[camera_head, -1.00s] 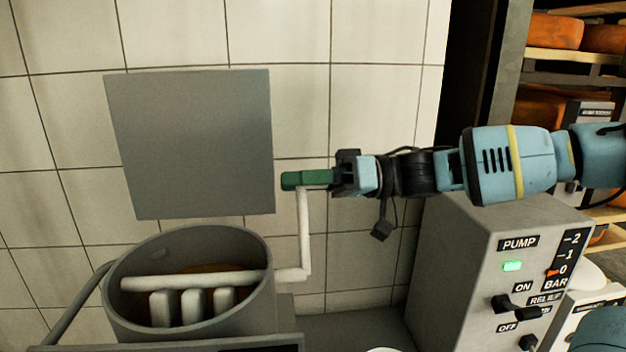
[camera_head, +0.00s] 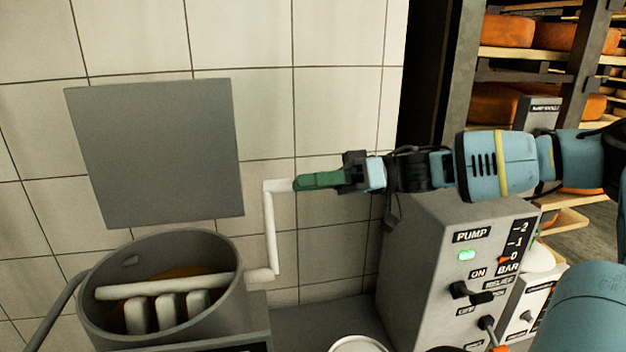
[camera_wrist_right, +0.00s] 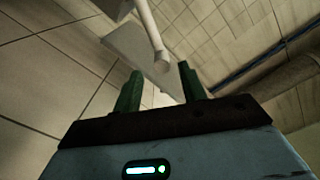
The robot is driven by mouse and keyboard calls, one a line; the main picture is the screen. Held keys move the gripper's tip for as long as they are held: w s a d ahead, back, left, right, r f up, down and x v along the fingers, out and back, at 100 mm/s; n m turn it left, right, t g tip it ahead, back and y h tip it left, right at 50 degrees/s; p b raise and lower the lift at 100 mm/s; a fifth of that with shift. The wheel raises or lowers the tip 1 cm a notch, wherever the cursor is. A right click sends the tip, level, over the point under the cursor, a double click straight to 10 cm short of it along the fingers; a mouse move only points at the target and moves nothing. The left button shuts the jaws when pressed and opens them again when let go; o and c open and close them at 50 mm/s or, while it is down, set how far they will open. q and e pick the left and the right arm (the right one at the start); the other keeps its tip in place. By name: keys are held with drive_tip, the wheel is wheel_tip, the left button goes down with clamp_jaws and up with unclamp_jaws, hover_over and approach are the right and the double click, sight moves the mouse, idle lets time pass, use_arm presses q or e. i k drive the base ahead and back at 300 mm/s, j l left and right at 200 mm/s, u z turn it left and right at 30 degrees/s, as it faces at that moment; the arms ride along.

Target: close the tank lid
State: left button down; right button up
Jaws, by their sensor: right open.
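The tank (camera_head: 160,250) is a round grey vessel at the lower left of the head view, with its top open. The lid is the flat grey square panel (camera_head: 155,150), standing raised behind the tank before the tiled wall. A white crank (camera_head: 271,230) rises from the tank's right side. My right gripper (camera_head: 298,182), with green fingers, points left at the crank's upper end. In the wrist view the right gripper (camera_wrist_right: 160,70) is open, with the white crank (camera_wrist_right: 150,30) ahead of its fingers and nothing clearly held. My left gripper is not in view.
A grey pump box (camera_head: 440,260) with switches and a lit green lamp stands below my right arm. Shelves with orange cheese wheels (camera_head: 575,37) are at the upper right. A white round rim (camera_head: 357,344) shows at the bottom. The wall between lid and gripper is clear.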

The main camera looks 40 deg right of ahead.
sight(166, 151)
drive_tip(key=k, duration=1)
